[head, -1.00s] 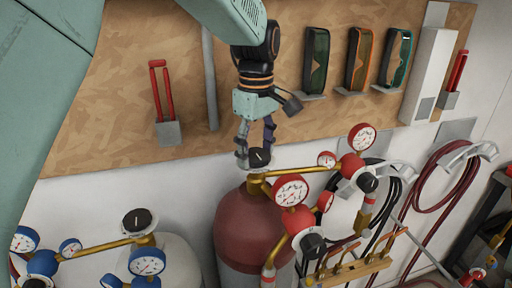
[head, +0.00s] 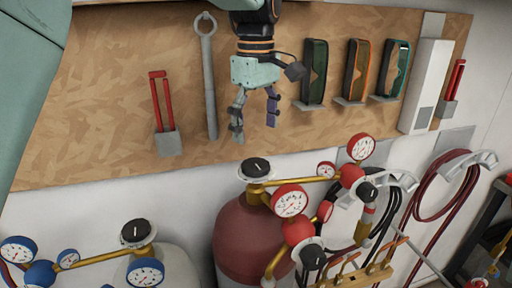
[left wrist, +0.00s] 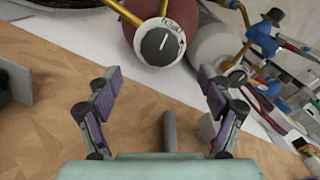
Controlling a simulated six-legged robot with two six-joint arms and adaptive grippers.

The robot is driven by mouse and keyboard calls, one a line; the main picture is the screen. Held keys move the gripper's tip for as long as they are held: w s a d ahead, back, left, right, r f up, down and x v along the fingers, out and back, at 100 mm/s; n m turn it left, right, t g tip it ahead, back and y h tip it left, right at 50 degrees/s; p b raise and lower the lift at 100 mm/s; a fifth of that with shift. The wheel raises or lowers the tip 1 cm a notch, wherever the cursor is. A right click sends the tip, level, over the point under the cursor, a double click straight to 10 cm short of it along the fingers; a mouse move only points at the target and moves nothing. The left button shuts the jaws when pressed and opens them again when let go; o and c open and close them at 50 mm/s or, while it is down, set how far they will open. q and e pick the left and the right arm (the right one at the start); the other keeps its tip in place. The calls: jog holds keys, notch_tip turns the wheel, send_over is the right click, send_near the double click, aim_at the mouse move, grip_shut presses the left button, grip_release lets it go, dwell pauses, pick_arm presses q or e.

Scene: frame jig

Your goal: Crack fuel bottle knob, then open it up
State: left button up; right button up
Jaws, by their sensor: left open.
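The fuel bottle (head: 240,240) is a dark red cylinder at the lower middle of the head view. Its black knob (head: 256,167) with a white pointer line sits on top, over a pale marked disc. In the left wrist view the knob (left wrist: 160,45) shows ahead of the fingers, beyond the gap between them. My left gripper (head: 255,132) is open and empty, above the knob and apart from it, in front of the wooden board. Its two fingers also show in the left wrist view (left wrist: 158,95). My right gripper is not in view.
Red gauges (head: 290,201) and brass pipes stand right of the knob. A pale bottle (head: 168,268) with blue gauges stands to the left. The wooden board (head: 110,100) behind holds a wrench (head: 210,90), red-handled tools and goggles. Hoses hang at right.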

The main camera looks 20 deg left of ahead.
pick_arm(q)
notch_tip(320, 180, up, 4)
send_over(256, 164)
jog(key=shift+r, duration=0.1)
dwell(0.3)
notch_tip(256, 164, down, 12)
jog(key=shift+w, duration=0.1)
dwell(0.5)
